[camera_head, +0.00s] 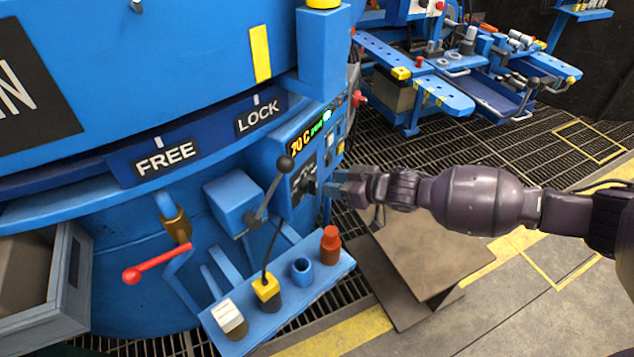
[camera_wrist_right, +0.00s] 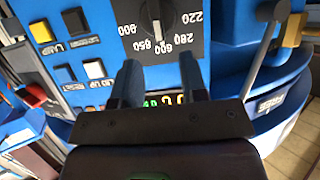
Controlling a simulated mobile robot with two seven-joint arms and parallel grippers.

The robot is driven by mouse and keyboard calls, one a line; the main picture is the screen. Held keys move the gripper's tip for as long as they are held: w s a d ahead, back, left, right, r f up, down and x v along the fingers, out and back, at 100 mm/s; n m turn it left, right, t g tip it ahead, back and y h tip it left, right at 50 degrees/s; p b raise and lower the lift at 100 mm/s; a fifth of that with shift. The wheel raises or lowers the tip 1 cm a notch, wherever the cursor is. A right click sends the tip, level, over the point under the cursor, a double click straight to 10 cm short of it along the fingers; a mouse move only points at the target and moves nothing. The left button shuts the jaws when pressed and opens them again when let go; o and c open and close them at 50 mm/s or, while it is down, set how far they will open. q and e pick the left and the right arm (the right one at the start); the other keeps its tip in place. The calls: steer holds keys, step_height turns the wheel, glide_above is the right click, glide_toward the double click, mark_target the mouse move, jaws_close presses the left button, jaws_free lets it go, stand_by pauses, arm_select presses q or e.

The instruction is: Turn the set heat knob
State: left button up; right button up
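The set heat knob (camera_head: 308,184) sits on a dark dial plate on the blue control panel, below a lit display reading about 70 C. In the right wrist view the black knob (camera_wrist_right: 156,18) shows at the top, partly cut off, with a pale pointer line and printed numbers around it. My right gripper (camera_head: 330,186) is at the panel, just right of the knob. In the right wrist view my right gripper (camera_wrist_right: 160,65) has its two fingers apart, with nothing between them. The knob lies beyond the fingertips, roughly in line with the gap. My left gripper is not in view.
A lever with a black ball (camera_head: 285,163) stands close left of the knob. A red-handled lever (camera_head: 132,275) is further left. A blue shelf (camera_head: 318,280) with small coloured objects sits below. Push buttons (camera_wrist_right: 75,22) are beside the dial.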

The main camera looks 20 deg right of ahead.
mark_target(316, 181)
steer(key=x, duration=0.2)
steer(key=b+x, duration=0.1)
steer(key=shift+w+a+f, duration=0.15)
steer(key=shift+w+f, duration=0.05)
steer(key=shift+f, duration=0.2)
steer(key=shift+w+a+f+b, duration=0.1)
steer(key=shift+w+a+b, duration=0.35)
steer(key=shift+w, duration=0.3)
jaws_close()
